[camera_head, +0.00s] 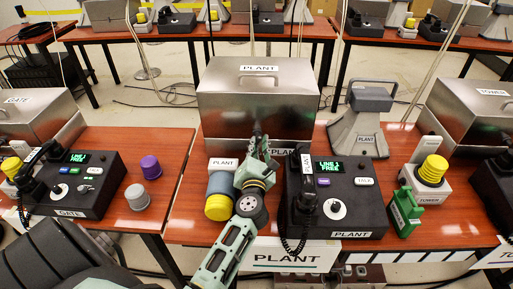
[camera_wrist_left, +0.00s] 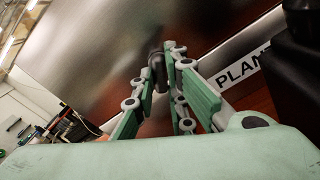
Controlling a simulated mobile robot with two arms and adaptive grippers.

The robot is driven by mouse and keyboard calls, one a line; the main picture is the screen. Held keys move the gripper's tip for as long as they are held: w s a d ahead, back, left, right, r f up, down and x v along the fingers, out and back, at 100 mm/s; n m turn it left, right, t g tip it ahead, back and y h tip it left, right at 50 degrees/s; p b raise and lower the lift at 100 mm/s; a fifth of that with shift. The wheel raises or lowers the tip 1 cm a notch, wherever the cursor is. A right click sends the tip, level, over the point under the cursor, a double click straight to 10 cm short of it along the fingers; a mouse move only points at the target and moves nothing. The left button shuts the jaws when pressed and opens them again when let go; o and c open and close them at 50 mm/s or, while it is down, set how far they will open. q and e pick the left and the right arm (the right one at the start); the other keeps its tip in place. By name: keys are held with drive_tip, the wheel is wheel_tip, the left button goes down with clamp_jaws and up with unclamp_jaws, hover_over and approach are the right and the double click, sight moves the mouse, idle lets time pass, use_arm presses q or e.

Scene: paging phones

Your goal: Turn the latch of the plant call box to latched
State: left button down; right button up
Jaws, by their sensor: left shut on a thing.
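The plant call box is a steel box with a lid handle and a PLANT label (camera_head: 258,90), at the middle of the centre table. My left gripper (camera_head: 257,142) is at the lower front of this box. In the left wrist view its green fingers (camera_wrist_left: 160,75) are closed around a small dark knob, the latch (camera_wrist_left: 156,60), against the steel front. The fingers cover most of the latch in the head view, so I cannot tell which way it is turned. My right gripper is not in view.
Right of my left arm is the PLANT phone console (camera_head: 340,195) with handset and cord. A grey PLANT device (camera_head: 362,125) stands right of the box.

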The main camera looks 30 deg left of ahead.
use_arm(q)
drive_tip(key=n, duration=0.3)
drive_tip(key=shift+f+n+b, duration=0.2)
drive_tip(key=shift+n+b, duration=0.1)
drive_tip(key=shift+b, duration=0.1)
drive_tip(key=shift+n, duration=1.2)
drive_tip(key=shift+r, duration=0.1)
drive_tip(key=shift+n, duration=0.3)
drive_tip(key=c, duration=1.8)
unclamp_jaws()
drive_tip(key=shift+o, duration=0.2)
drive_tip(key=shift+r, duration=0.15)
wheel_tip(320, 180, up, 10)
